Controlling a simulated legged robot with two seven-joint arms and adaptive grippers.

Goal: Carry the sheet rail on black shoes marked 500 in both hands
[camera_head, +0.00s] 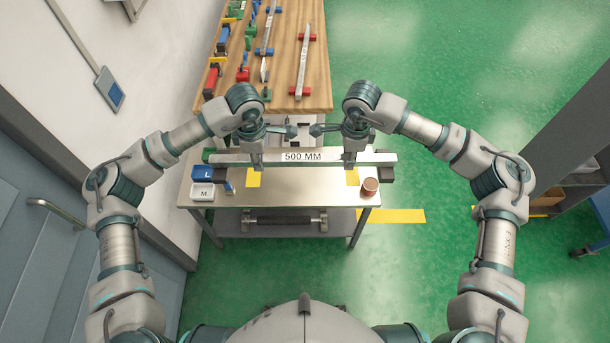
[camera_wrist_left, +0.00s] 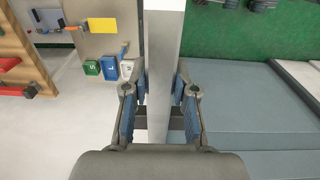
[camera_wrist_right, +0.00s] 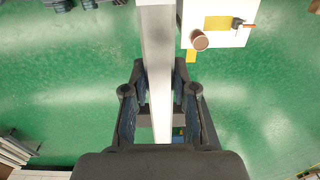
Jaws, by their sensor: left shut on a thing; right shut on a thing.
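The sheet rail (camera_head: 302,156) is a long pale bar with a "500 MM" label, lying level across the picture in the head view. A black shoe (camera_head: 387,173) shows below its right end; the left shoe is hard to make out there. My left gripper (camera_head: 257,160) is shut on the rail left of the label. My right gripper (camera_head: 349,160) is shut on it right of the label. The rail runs between the fingers in the left wrist view (camera_wrist_left: 164,70) and the right wrist view (camera_wrist_right: 158,60). It appears held above the small table.
The small steel table (camera_head: 300,194) has yellow patches, a blue L box (camera_head: 203,172), a white M box (camera_head: 202,191) and a brown cylinder (camera_head: 370,187). A wooden bench (camera_head: 318,75) with several rails stands beyond. A wall is left; green floor (camera_head: 430,270) is open right.

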